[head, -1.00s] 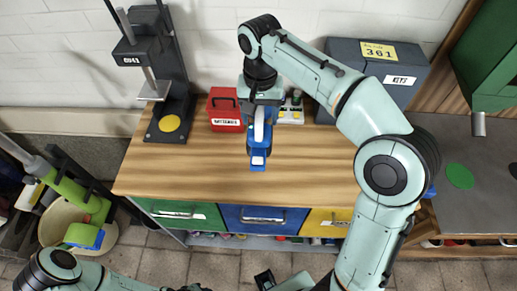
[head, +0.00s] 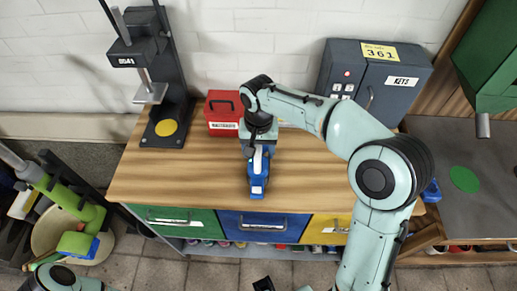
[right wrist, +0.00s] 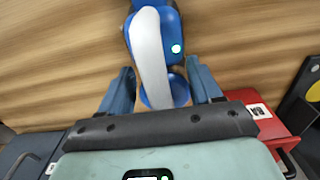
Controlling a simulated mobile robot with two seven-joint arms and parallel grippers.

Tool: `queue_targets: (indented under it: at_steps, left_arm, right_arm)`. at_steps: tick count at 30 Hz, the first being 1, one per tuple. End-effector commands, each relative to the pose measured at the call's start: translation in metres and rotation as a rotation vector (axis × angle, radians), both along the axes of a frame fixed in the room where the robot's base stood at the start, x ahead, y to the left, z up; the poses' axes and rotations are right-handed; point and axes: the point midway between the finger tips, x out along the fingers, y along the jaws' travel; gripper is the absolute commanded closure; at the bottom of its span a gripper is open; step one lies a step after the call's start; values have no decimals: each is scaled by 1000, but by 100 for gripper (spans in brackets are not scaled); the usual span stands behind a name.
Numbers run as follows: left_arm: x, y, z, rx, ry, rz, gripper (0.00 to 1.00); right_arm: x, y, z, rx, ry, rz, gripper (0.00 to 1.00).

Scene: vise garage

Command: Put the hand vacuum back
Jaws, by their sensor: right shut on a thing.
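The hand vacuum (head: 257,181) is blue with a pale grey handle. It is over the front middle of the wooden workbench (head: 185,178), with its nose toward the front edge. My right gripper (head: 258,146) is shut on its rear part. In the right wrist view the fingers of the gripper (right wrist: 161,88) stand either side of the vacuum's grip (right wrist: 152,58). I cannot tell whether the vacuum touches the bench top.
A red box (head: 223,114) stands just left of my right gripper. A black press (head: 165,85) stands at the back left, a grey key cabinet (head: 372,78) at the back right. Green, blue and yellow drawers (head: 262,224) line the bench front. The bench top's left front is clear.

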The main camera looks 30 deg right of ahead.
Motion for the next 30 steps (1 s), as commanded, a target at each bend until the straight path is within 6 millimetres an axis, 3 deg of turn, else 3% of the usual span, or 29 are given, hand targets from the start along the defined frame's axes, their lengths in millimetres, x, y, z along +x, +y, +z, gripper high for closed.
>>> queue_targets:
  at_steps: [11,12,14,23,30]
  left_arm:
    - [-1,0,-2,0,1,0,57]
    - [-1,0,-2,0,1,0,57]
    - [-1,0,-1,0,1,0,57]
    - [0,0,-1,0,0,0,57]
    - [3,0,6,0,-3,0,57]
  right_arm:
    - [1,0,-2,0,-5,0,61]
    - [0,0,-3,0,0,0,30]
    - [0,0,-3,-1,-1,0,11]
    - [0,0,-2,-1,-1,0,11]
    - [1,0,28,0,-4,0,11]
